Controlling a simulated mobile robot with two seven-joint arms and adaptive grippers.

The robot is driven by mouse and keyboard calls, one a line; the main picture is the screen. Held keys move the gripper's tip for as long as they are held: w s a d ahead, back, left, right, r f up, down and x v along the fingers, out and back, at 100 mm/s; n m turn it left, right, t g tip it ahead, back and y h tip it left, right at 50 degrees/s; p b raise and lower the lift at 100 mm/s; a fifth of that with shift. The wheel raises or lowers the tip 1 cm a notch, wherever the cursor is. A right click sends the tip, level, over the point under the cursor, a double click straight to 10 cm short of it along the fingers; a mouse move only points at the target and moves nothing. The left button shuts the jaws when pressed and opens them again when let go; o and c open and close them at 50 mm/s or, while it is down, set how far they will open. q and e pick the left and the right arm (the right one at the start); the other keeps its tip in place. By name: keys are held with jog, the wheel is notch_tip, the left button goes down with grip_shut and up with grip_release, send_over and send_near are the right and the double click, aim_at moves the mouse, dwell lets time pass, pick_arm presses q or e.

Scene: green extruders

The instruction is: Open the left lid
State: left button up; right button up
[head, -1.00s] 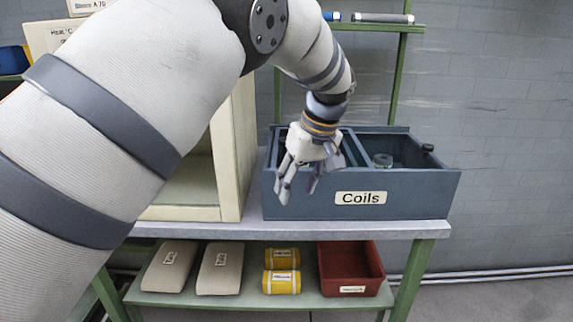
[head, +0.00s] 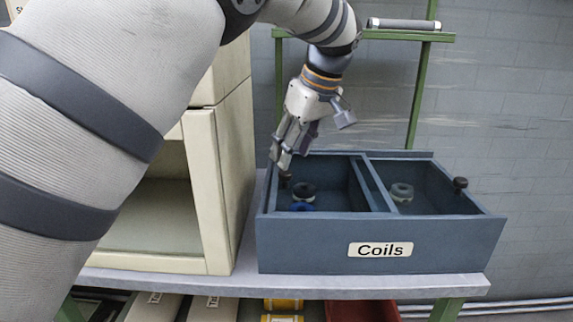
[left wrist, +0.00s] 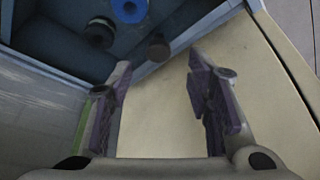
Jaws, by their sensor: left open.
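A blue-grey box labelled "Coils" (head: 380,249) stands on the bench, with a left and a right compartment. A dark knob (head: 285,178) sits by the left compartment's left edge; the left wrist view shows it too (left wrist: 158,47). I cannot make out a lid panel; it may be clear or raised. A dark coil (head: 304,192) and a blue coil (head: 302,207) show inside the left compartment. My left gripper (head: 283,158) is open and empty, just above the knob. In the left wrist view the knob lies just beyond the gap between its fingertips (left wrist: 160,76). My right gripper is out of view.
A beige cabinet (head: 213,190) stands close to the box's left side. A second knob (head: 461,183) is at the right compartment's right edge, and a grey coil (head: 402,192) lies inside. A green rack (head: 420,90) rises behind. A lower shelf holds yellow packs (head: 284,304).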

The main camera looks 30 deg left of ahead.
aim_at(286, 172)
pick_arm(q)
jog(key=x, duration=0.5)
jog(key=shift+f, duration=0.2)
jog(key=shift+c, duration=0.2)
grip_shut()
jog(key=shift+w, duration=0.15)
